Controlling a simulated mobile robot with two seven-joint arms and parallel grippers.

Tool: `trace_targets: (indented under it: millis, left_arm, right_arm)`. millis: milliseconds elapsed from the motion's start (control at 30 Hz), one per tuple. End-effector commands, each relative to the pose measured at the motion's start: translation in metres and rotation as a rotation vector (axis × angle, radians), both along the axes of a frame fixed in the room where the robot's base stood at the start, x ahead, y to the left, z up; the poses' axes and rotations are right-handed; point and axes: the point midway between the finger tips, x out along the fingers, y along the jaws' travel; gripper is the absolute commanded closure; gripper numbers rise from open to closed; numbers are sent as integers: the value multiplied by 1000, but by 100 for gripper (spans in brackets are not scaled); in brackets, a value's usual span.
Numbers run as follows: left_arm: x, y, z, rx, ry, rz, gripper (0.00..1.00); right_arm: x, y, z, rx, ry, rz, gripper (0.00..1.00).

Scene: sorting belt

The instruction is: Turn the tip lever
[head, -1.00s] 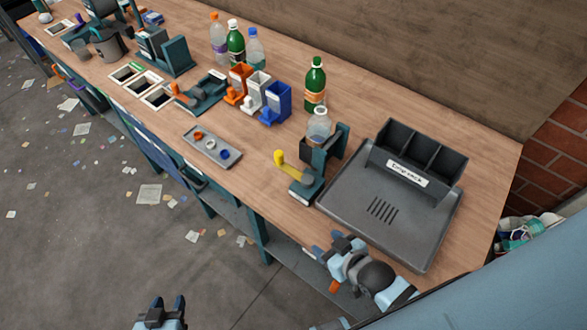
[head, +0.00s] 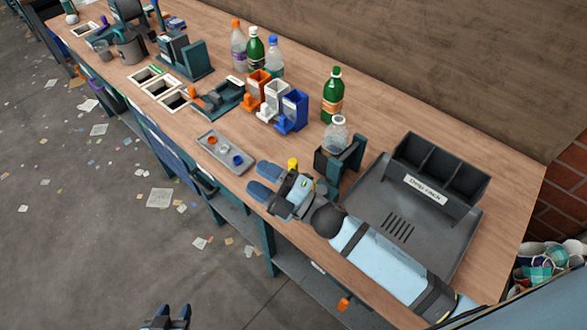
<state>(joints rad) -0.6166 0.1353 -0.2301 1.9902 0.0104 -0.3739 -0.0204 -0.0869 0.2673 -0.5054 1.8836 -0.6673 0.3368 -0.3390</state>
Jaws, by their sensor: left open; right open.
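The tip lever's yellow knob (head: 292,163) shows just behind my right gripper in the head view; the rest of the lever is hidden by the gripper and wrist. The tipping stand (head: 352,155) holds an upright clear bottle (head: 337,133). My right gripper (head: 257,179) is open, fingers pointing left, in front of the stand and over the table's front edge. I see nothing between its fingers, and cannot tell whether it touches the lever. My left gripper (head: 172,311) is open and empty at the bottom edge of the view, away from the table.
A grey tray with small rings (head: 225,152) lies left of my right gripper. The drip rack (head: 398,228) is under and behind my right arm. A green bottle (head: 332,95) stands behind the clear one. Orange, white and blue holders (head: 293,110) stand farther back.

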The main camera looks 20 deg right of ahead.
Motion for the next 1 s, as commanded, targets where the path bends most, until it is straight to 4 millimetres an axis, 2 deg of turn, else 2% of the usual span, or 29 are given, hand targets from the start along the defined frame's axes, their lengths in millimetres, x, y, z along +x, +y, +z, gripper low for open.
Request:
trace_targets:
  millis: [100, 200, 333, 467, 567, 700, 900, 1000]
  left_arm:
    - [0, -1, -11, -1, 0, -2, 57]
    - [0, -1, -17, -2, 0, -3, 57]
    - [0, -1, -25, -2, -1, -2, 57]
    - [0, -1, -33, -2, 0, -3, 57]
    - [0, -1, -39, -2, 0, -3, 57]
    - [0, -1, -48, -2, -1, -5, 57]
    - [1, -2, -57, -2, -1, -5, 57]
    - [1, -2, -59, -3, 0, -6, 57]
  right_arm:
    - [1, 34, 22, -195, -352, 164, 45]
    - [-4, 56, 28, -361, -633, 307, 45]
    - [-8, 70, 19, -588, -976, 505, 45]
    - [-2, 65, -3, -827, -1282, 729, 45]
    - [14, 47, -21, -1022, -1481, 919, 45]
    - [51, 1, -37, -1307, -1677, 1217, 45]
    - [104, -70, -27, -1645, -1745, 1608, 45]
    - [119, -93, -17, -1742, -1724, 1730, 45]
